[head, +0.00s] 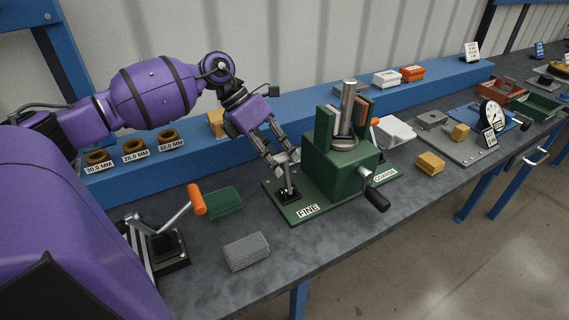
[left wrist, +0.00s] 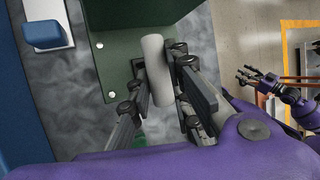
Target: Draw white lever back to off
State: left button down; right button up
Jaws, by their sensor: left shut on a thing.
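The white lever (head: 289,177) stands on a black base at the FINE end of the green machine (head: 335,165). Its pale round grip (left wrist: 157,68) shows between the fingers in the left wrist view. My left gripper (head: 283,162) comes down from above and is shut on this grip. The fingers hide part of the lever in the head view. My right gripper (left wrist: 250,78) shows only at the right of the left wrist view, away from the bench, with its fingers apart and empty.
An orange-handled lever (head: 196,199) stands on the bench to the left, near a green block (head: 224,202) and a grey block (head: 247,251). A black-handled crank (head: 376,200) sticks out of the machine's front. A blue shelf (head: 330,122) runs behind.

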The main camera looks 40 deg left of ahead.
pick_arm(q)
jog(key=shift+w+a+f+n+g+h+b, duration=0.2)
jog(key=shift+a+f+h+b, duration=0.15)
jog(key=shift+a+h+b, duration=0.2)
jog(key=shift+w+a+f+n+g+h+b, duration=0.1)
jog(key=shift+w+a+f+g+h+b, duration=0.2)
jog(key=shift+h, duration=0.35)
jog(key=shift+a+f+h+b, duration=0.4)
jog(key=shift+a+b, duration=0.25)
jog(key=shift+b, duration=0.25)
pick_arm(e)
jog(key=shift+f, duration=1.75)
jog(key=shift+s, duration=0.1)
pick_arm(q)
jog(key=shift+a, duration=0.1)
pick_arm(e)
jog(key=shift+s+f, duration=0.1)
jog(key=shift+s, duration=0.1)
pick_arm(q)
jog(key=c, duration=1.6)
grip_release()
jog(key=shift+w, duration=0.1)
jog(key=shift+o, duration=0.2)
jog(key=shift+r, duration=0.15)
jog(key=v, duration=1.2)
